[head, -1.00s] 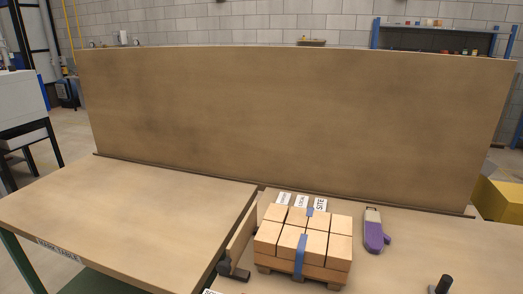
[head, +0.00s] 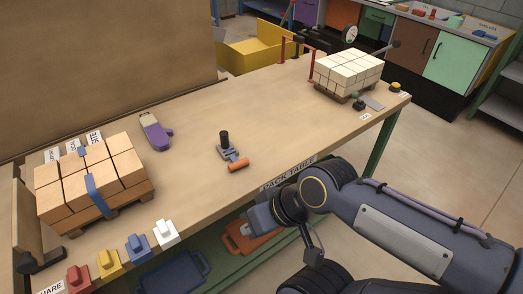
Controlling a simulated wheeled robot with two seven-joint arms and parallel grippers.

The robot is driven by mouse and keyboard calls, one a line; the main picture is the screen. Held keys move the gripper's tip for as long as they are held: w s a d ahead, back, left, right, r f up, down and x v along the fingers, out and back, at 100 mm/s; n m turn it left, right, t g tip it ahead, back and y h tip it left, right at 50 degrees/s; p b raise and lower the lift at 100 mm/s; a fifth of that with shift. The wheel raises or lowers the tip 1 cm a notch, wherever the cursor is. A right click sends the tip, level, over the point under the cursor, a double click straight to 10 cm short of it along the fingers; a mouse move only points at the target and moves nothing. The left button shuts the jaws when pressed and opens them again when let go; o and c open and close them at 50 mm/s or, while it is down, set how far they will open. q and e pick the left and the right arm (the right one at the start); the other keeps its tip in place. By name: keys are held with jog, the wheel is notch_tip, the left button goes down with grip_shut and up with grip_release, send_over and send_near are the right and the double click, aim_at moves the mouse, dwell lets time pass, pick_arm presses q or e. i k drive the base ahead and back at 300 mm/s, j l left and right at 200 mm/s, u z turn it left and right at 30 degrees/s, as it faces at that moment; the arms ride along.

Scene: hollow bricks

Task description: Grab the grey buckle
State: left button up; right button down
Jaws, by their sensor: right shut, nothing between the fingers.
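A row of small buckle-like pieces lies along the front edge of the pack table (head: 195,190): red (head: 78,278), yellow (head: 109,261), blue (head: 138,246) and a pale one (head: 166,233). The pale piece, white to light grey, is at the right end of the row and is the nearest match to the grey buckle. My right gripper (head: 247,226) is shut and empty, to the right of the pale piece and apart from it, by the table's front edge. My left gripper is out of view.
A strapped brick stack (head: 70,187) on a pallet stands at the left. A purple tool (head: 156,133) and a black-knobbed device (head: 225,147) with an orange handle lie mid-table. White blocks (head: 349,70) stand at the far end. Blue and orange trays are below.

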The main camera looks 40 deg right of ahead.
aim_at(226, 144)
jog(key=z, duration=1.15)
jog(key=i+l+u, duration=0.15)
jog(key=l, duration=0.3)
jog(key=i+l+u, duration=0.2)
jog(key=l, duration=0.25)
jog(key=l+u, duration=0.15)
jog(key=l, duration=0.3)
jog(key=i+l+u, duration=0.15)
jog(key=l, duration=0.35)
jog(key=k, duration=0.05)
